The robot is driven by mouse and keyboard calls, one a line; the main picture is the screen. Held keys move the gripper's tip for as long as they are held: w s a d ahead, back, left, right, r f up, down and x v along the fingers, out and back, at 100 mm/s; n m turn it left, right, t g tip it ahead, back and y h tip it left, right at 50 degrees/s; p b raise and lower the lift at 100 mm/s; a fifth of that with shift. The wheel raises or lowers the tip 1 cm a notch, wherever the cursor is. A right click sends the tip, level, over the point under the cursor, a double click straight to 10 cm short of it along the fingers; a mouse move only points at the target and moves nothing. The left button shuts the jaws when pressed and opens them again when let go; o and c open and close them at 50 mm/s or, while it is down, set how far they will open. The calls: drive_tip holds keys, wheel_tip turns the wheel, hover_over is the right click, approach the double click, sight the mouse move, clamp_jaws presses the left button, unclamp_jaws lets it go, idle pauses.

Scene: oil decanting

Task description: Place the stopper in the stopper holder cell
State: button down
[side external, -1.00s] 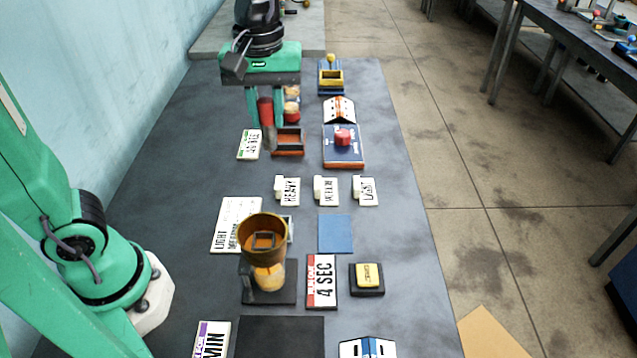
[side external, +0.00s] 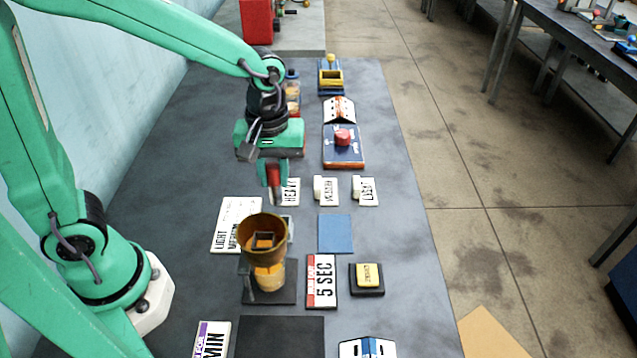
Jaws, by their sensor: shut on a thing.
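My gripper (side external: 273,186) hangs over the left part of the dark table, just behind the brown funnel, with its green fingers pointing down. It is shut on a red, roughly upright piece (side external: 273,174), which I take for the stopper. Its lower end is small and blurred, and I cannot tell its height above the table. No cell is clearly recognisable as the stopper holder. A small grey box-like part (side external: 286,222) shows partly behind the funnel and could be it, but I cannot tell.
The brown funnel (side external: 262,228) stands over a yellowish container (side external: 269,277) in front of my gripper. HEAVY (side external: 291,192), MEDIUM (side external: 325,190) and LIGHT (side external: 365,191) tags stand close by on the right. A blue square (side external: 335,234) lies flat. The "5 SEC" sign (side external: 321,281) is near the funnel.

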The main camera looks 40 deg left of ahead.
sight(272, 164)
drive_tip(key=shift+f, duration=4.35)
drive_tip(key=shift+f, duration=0.15)
drive_tip(key=c, duration=1.2)
unclamp_jaws()
drive_tip(key=shift+c, duration=0.2)
drive_tip(key=shift+r, duration=0.2)
wheel_tip(272, 164, up, 12)
